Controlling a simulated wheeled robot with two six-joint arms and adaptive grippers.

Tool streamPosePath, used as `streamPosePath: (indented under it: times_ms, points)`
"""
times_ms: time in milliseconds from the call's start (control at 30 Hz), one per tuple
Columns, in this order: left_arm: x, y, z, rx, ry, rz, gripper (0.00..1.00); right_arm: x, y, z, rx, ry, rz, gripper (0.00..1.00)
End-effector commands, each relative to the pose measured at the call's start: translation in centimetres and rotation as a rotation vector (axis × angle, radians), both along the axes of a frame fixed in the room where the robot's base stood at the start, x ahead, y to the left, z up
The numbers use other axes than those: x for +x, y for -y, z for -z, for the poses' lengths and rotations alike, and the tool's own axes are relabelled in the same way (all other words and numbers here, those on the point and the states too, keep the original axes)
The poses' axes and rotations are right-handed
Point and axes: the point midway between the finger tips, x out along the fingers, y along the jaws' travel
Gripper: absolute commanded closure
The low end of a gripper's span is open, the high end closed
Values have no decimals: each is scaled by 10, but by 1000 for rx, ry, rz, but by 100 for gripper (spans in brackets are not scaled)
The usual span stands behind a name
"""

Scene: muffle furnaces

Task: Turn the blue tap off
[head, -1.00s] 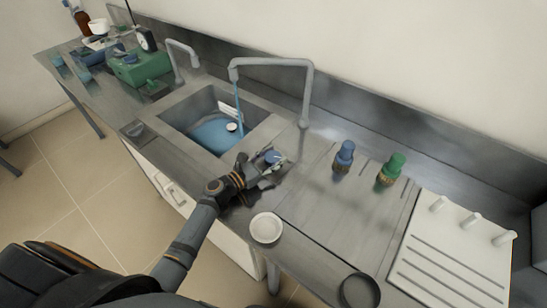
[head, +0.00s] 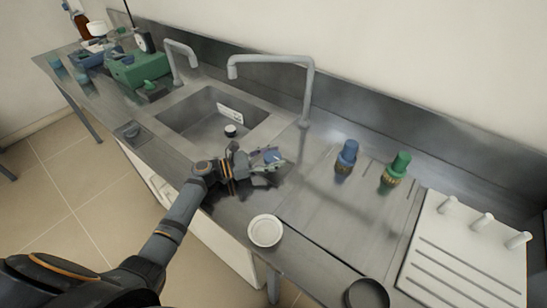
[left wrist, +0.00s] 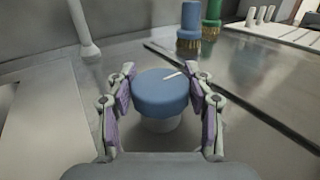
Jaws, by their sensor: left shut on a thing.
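The blue tap (left wrist: 161,92) is a round blue knob with a white mark on top, on a pale stem. It fills the middle of the left wrist view. My left gripper (left wrist: 163,97) has a finger on each side of the knob and is shut on it. In the head view my left gripper (head: 265,162) is at the counter beside the sink's right edge, mostly covering the knob. The grey spout (head: 270,61) arches over the sink (head: 190,122), with no water falling from it and no pool in the basin. My right gripper is not in view.
A white bowl (head: 265,231) and a dark round dish (head: 367,294) lie near the front edge. A white pegged board (head: 465,262) is at right.

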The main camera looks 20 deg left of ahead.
Motion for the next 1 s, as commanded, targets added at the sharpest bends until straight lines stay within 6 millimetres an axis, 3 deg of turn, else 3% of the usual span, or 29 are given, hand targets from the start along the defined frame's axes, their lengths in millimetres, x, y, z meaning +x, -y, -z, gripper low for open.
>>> streamPosePath:
  times_ms: [167,200,367,733,1000]
  points:
    - [0,0,-1,0,0,0,79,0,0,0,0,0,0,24]
    - [0,0,-1,0,0,0,45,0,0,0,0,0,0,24]
    - [0,0,-1,0,0,-1,24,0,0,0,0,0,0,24]
    - [-3,-4,0,1,-1,-1,24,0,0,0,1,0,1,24]
    - [-36,-52,2,8,-3,-1,24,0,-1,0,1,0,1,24]
